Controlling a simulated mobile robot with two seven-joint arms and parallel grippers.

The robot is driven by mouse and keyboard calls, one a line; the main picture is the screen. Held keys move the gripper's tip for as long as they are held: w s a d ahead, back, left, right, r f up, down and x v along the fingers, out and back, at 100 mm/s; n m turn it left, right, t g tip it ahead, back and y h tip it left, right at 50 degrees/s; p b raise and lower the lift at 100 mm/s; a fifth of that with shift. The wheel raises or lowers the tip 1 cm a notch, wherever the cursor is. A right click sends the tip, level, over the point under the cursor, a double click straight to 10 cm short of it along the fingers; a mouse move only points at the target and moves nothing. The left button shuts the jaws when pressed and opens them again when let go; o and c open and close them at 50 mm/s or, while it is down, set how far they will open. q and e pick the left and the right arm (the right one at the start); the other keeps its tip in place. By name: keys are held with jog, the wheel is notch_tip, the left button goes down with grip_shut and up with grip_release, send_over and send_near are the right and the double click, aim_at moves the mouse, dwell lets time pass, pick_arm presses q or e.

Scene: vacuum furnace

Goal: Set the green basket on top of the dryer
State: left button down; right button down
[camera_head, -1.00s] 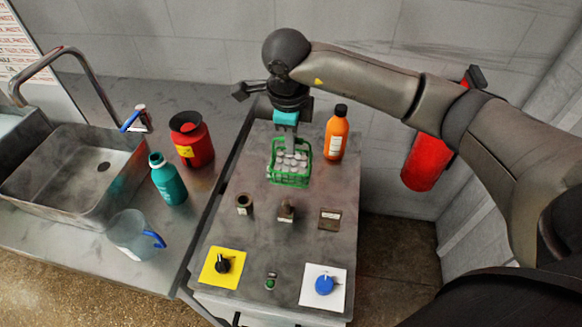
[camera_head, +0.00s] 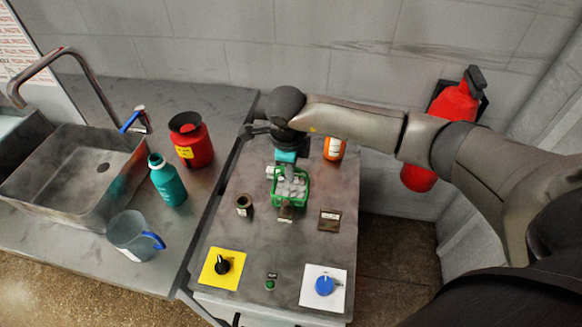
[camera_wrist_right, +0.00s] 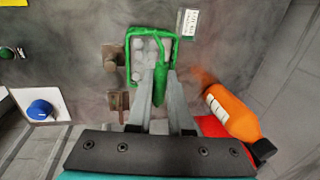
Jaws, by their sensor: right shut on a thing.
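The green basket (camera_head: 305,188), holding several pale round pieces, is in my right gripper (camera_head: 289,171). The wrist view shows the basket (camera_wrist_right: 128,62) between the fingers of my right gripper (camera_wrist_right: 158,82), which are shut on its green handle. The basket is over the grey top of the knobbed unit, which I take to be the dryer (camera_head: 250,240). In the head view it partly covers a small brown post (camera_head: 285,212). I cannot tell whether its bottom touches the surface. My left gripper is not in view.
An orange bottle (camera_head: 334,150) stands behind, right of the basket. A brown cup (camera_head: 243,204) and a brown block (camera_head: 329,220) flank the post. A black knob (camera_head: 223,266) and a blue knob (camera_head: 324,285) are at the front. A red container (camera_head: 192,143) and teal bottle (camera_head: 167,182) stand left.

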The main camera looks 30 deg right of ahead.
aim_at(289, 194)
jog(key=c, duration=1.3)
grip_release()
jog(key=shift+f, duration=0.15)
jog(key=o, duration=0.5)
jog(key=shift+c, duration=0.2)
jog(key=shift+r, duration=0.2)
notch_tip(289, 194, up, 12)
jog(key=s+a, duration=0.1)
jog(key=s, duration=0.1)
jog(key=shift+a, duration=0.2)
jog(key=shift+f, duration=0.15)
